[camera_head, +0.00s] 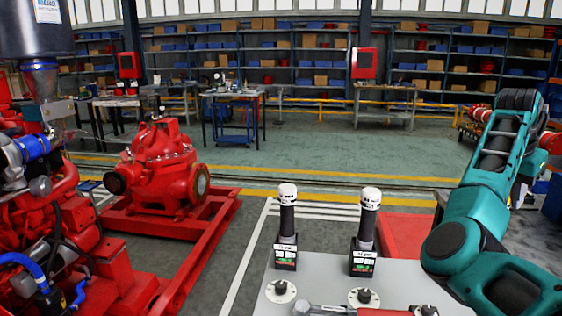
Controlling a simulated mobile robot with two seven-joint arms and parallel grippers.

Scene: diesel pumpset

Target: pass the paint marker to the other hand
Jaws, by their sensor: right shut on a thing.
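My right arm (497,150), teal and black, rises at the right side and bends at its top. I cannot make out the fingers of my right gripper or anything held in them. My left arm and left gripper do not show. I cannot pick out a paint marker. A small red piece (385,313) is cut off by the bottom edge, and I cannot tell what it is.
A grey panel (325,273) in front bears two black upright handles with white caps, a left one (287,218) and a right one (367,220), and round knobs. A red pump (160,165) stands left. Open floor (300,150) and shelves lie behind.

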